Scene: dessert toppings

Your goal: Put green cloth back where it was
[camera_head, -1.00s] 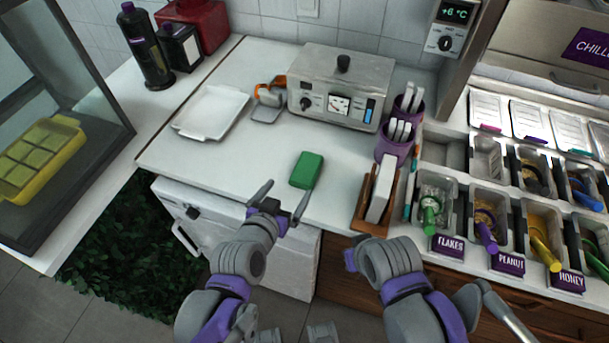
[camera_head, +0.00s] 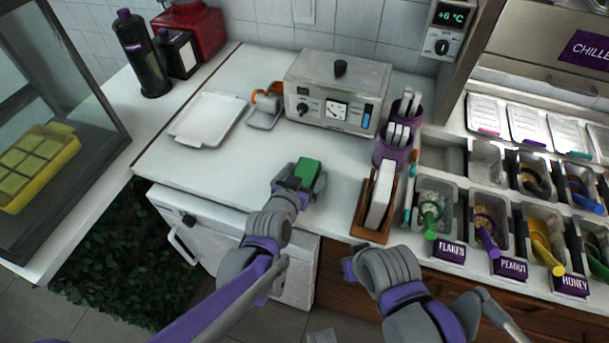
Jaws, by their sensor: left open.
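The green cloth (camera_head: 308,171) is a small folded block lying on the white counter, in front of the silver appliance. My left gripper (camera_head: 302,181) is at the cloth's near end, its open fingers on either side of it. The near part of the cloth is partly hidden by the gripper. I cannot tell whether the fingers touch it. My right arm (camera_head: 392,270) is low at the front, right of the middle. Its fingers cannot be made out.
A white tray (camera_head: 207,118) and a small grey holder (camera_head: 264,115) lie at the back left. The silver appliance (camera_head: 339,91) stands behind. A wooden holder (camera_head: 372,221) with white cards and purple cups (camera_head: 392,151) stand to the right. Topping bins line the far right.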

